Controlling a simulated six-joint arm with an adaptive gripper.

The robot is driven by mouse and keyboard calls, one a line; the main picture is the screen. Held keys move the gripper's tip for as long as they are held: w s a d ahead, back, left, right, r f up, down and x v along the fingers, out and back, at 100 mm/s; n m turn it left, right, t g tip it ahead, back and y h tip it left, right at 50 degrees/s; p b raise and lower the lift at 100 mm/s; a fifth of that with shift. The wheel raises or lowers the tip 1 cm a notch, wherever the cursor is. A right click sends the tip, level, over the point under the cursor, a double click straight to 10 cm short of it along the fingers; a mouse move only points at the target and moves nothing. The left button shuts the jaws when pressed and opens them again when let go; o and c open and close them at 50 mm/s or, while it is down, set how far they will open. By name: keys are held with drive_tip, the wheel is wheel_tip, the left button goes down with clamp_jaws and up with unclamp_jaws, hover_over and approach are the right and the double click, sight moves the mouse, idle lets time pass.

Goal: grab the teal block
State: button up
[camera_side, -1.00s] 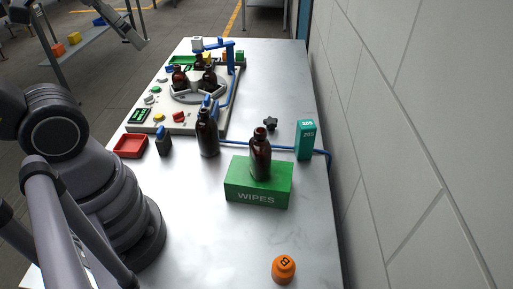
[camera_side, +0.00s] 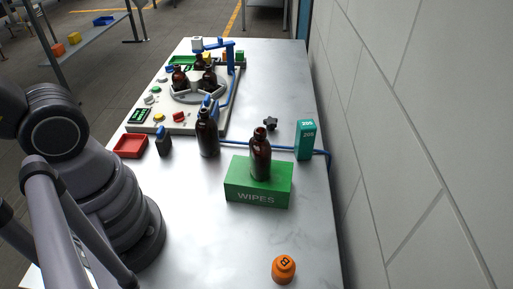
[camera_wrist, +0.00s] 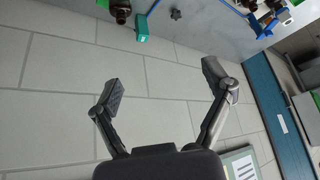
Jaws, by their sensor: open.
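The teal block (camera_side: 306,140) is an upright box with white lettering on its front, standing near the right edge of the table. In the wrist view the teal block (camera_wrist: 142,29) shows at the top, left of centre, beyond my fingers. My gripper (camera_wrist: 164,87) is open with nothing between its fingers, and the wall fills the view behind them. The gripper is apart from the block. It is out of frame in the side view.
A brown bottle (camera_side: 260,158) stands on a green wipes box (camera_side: 258,187), left of and nearer than the block. Another brown bottle (camera_side: 207,135) stands further left. A black knob (camera_side: 270,124) and blue hose (camera_side: 255,145) lie nearby. The wall (camera_side: 420,150) rises close to the right.

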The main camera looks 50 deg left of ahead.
drive_tip(key=w+r+m+t+h, duration=0.2)
drive_tip(key=w+t, duration=0.6)
drive_tip(key=w, duration=1.8)
drive_tip(key=w+d+f+m+h, duration=0.4)
drive_tip(key=w+d+m+h, duration=0.1)
drive_tip(key=d+h, duration=0.25)
approach(315, 124)
drive_tip(key=shift+w+d+f+t+h, duration=0.2)
drive_tip(key=shift+w+d+f, duration=0.1)
drive_tip(key=shift+w, duration=0.3)
drive_tip(key=shift+w+d+f+t+h, duration=0.15)
drive_tip(key=shift+w+d+f+t, duration=0.15)
drive_tip(key=shift+w, duration=0.35)
drive_tip(key=shift+w+f, duration=0.1)
drive_tip(key=shift+f, duration=0.3)
drive_tip(key=x, duration=0.7)
drive_tip(key=shift+w+r, duration=0.15)
drive_tip(key=shift+w, duration=0.05)
drive_tip(key=c, duration=1.2)
